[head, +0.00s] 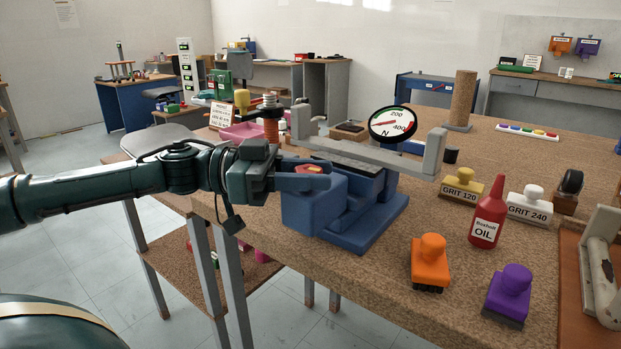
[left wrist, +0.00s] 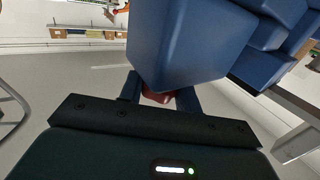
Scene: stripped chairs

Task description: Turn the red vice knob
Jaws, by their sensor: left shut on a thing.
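The blue vice (head: 362,232) stands at the near left edge of the cork-topped workbench. Its red knob (head: 310,168) shows only in part, at the left end of the vice. My left gripper (head: 310,177) reaches in from the left and is shut on the red knob. In the left wrist view, a bit of the red knob (left wrist: 157,97) shows between the fingers, right under the blue vice body (left wrist: 185,45). A grey bar with upright ends (head: 365,156) lies across the top of the vice. My right gripper is not in view.
A round dial (head: 392,122) marked N stands behind the bar. Right of the vice are a red oil bottle (head: 488,212), an orange-handled brush (head: 430,262), a purple one (head: 509,293) and grit blocks (head: 462,187). A copper-coloured spring (head: 271,118) stands behind my gripper.

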